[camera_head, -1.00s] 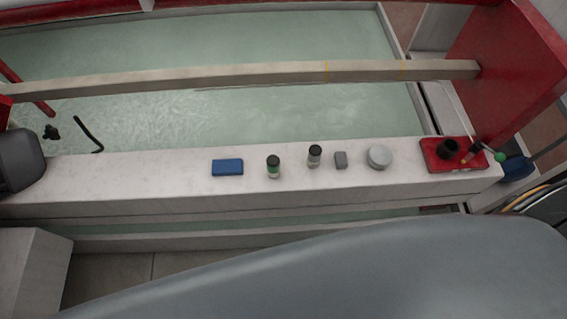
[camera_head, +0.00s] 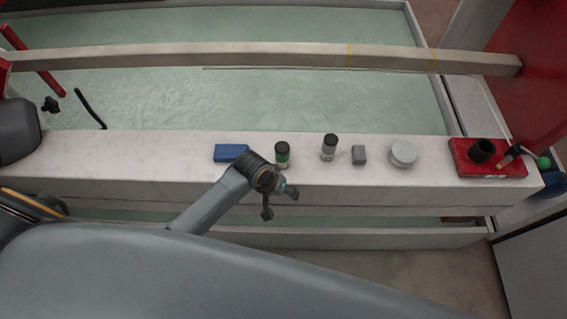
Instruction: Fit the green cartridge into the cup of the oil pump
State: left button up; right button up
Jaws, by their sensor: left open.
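The green cartridge (camera_head: 282,156), with a black cap and a green band, stands upright on the pale ledge. The oil pump (camera_head: 488,170) is a red block at the right end of the ledge, with a black cup (camera_head: 481,150) on top and a lever with a green knob. My left gripper (camera_head: 281,201) is open and empty at the ledge's front edge. My right gripper is not in view.
On the ledge (camera_head: 120,160) are a blue block (camera_head: 231,152), a grey-banded cartridge (camera_head: 329,147), a small grey block (camera_head: 359,155) and a round silver tin (camera_head: 404,153). A long beam (camera_head: 270,55) crosses over the water tank behind. The ledge between tin and pump is clear.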

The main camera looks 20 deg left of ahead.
pick_arm(q)
jog(key=d+r+b, duration=0.4)
jog(key=r, duration=0.5)
notch_tip(320, 180, up, 10)
jog(key=n+g+y, duration=0.3)
jog(key=n, duration=0.2)
send_over(282, 147)
jog(key=f, duration=0.7)
jog(key=shift+w+a+f, duration=0.1)
jog(key=shift+a+f, duration=0.05)
jog(key=shift+a, duration=0.1)
jog(key=shift+d+f, duration=0.15)
jog(key=shift+f, duration=1.35)
jog(key=shift+d+f, duration=0.15)
jog(key=shift+f, duration=1.3)
grip_shut()
jog(key=shift+r, duration=0.1)
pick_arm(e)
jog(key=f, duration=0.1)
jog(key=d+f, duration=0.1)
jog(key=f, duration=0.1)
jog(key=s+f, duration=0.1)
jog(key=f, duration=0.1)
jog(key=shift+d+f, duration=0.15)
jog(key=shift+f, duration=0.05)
pick_arm(q)
jog(key=shift+r, duration=0.1)
